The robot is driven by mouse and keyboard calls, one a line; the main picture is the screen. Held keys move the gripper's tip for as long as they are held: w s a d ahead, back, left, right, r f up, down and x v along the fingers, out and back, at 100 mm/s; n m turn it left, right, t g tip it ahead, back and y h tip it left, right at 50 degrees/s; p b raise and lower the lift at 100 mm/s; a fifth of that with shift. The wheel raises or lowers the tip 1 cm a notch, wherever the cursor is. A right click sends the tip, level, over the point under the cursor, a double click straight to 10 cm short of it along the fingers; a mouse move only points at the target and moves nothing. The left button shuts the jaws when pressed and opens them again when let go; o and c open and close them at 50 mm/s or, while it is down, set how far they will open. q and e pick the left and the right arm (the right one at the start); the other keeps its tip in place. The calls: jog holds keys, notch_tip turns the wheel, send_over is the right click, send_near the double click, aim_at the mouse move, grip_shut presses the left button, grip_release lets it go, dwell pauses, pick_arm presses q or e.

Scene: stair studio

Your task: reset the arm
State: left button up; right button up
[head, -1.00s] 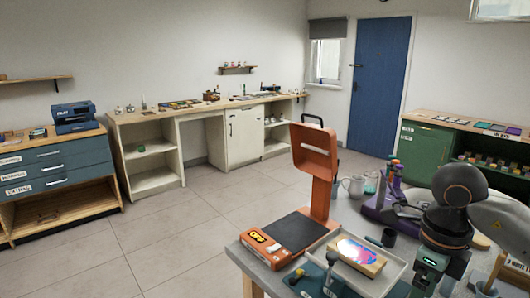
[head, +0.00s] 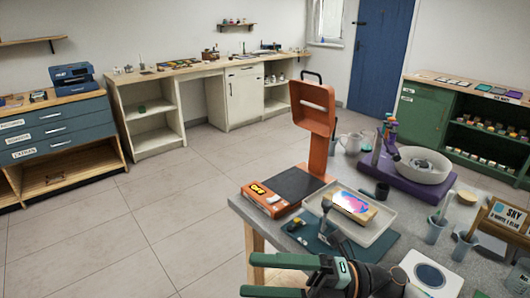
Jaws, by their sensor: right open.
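My right gripper (head: 247,275) is at the bottom middle of the head view, in front of the work table (head: 385,218). Its two green fingers point left and are spread apart, with nothing between them. Part of my right arm is cut off by the bottom edge. My left gripper is out of view.
An orange stand (head: 317,122) with a black pad rises at the table's left end. A white tray (head: 378,232) holds a wooden block with a bright picture. A purple wheel base with a white bowl (head: 424,166) and a SKY sign (head: 504,218) stand right. The floor at left is clear.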

jog(key=w+d+f+m+t+h, duration=0.3)
jog(key=d+f+m+t+h, duration=0.4)
jog(key=m, duration=0.7)
jog(key=w+d+f+m+t+h, duration=0.45)
jog(key=f+m+t, duration=0.45)
jog(key=m+t, duration=0.3)
jog(key=s+d+f+m+g+h, duration=0.2)
jog(key=s+f+m+g+h, duration=0.1)
jog(key=s+f, duration=0.4)
jog(key=s+d+f+m+g+h+p, duration=0.1)
jog(key=s+d+f+m+g+h, duration=0.2)
jog(key=s+f+m+g, duration=0.2)
notch_tip(320, 180, down, 7)
jog(key=s+m, duration=0.1)
jog(key=s, duration=0.2)
jog(key=shift+d, duration=0.15)
